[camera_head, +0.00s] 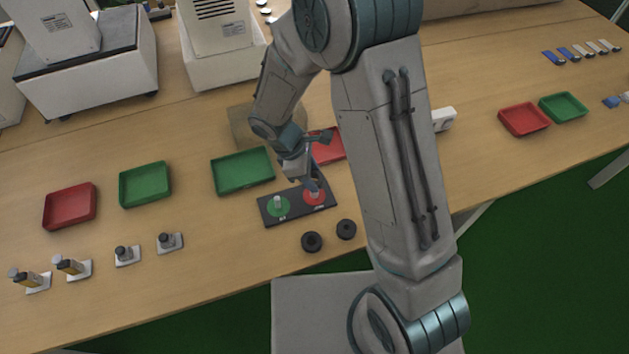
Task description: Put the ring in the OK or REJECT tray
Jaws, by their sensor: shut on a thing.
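My gripper (313,186) is low over the red disc (314,197) on a dark board (297,208). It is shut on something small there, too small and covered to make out. A green disc (278,206) with a short pale post stands to its left on the board. Two black rings, one on the left (312,241) and one on the right (346,229), lie on the table in front of the board. A green tray (242,171) is behind the board to the left. A red tray (327,146) behind it is partly hidden by my arm.
Another red tray (70,206) and green tray (145,184) stand at left, with several small fixtures before them. A further red tray (524,119) and green tray (563,107) are at right. White machines (90,75) stand at the back left. My arm hides the middle.

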